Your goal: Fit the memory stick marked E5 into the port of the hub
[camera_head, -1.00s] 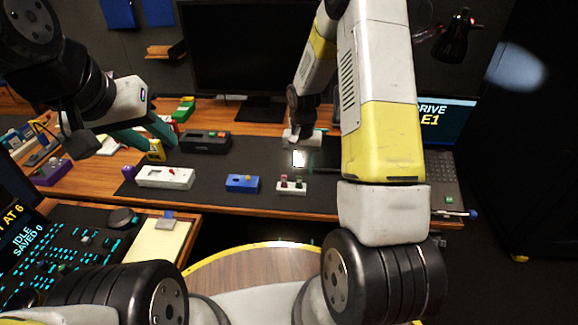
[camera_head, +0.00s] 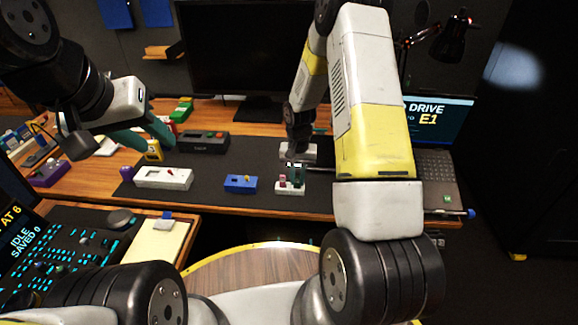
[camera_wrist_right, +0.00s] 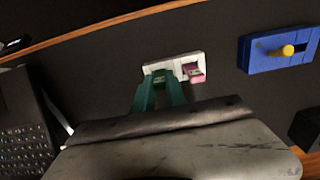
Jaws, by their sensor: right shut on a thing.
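A white holder (camera_head: 290,189) stands near the front edge of the dark mat, with a pink stick (camera_head: 282,180) in its left part. My right gripper (camera_head: 297,182) is down over the holder's right part, its green fingers shut on a small stick there, mostly hidden. In the right wrist view, the fingertips (camera_wrist_right: 161,80) sit at the holder (camera_wrist_right: 152,67), beside the pink stick (camera_wrist_right: 195,72). Markings on the sticks are unreadable. I cannot tell which device is the hub. My left gripper (camera_head: 160,147) is open and empty over the left of the desk.
A blue box (camera_head: 240,183) with a yellow knob, a white box (camera_head: 163,178) and a black box (camera_head: 204,142) lie left of the holder. A laptop (camera_head: 437,160) at right reads "DRIVE" and "E1". The mat between the blue and black boxes is clear.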

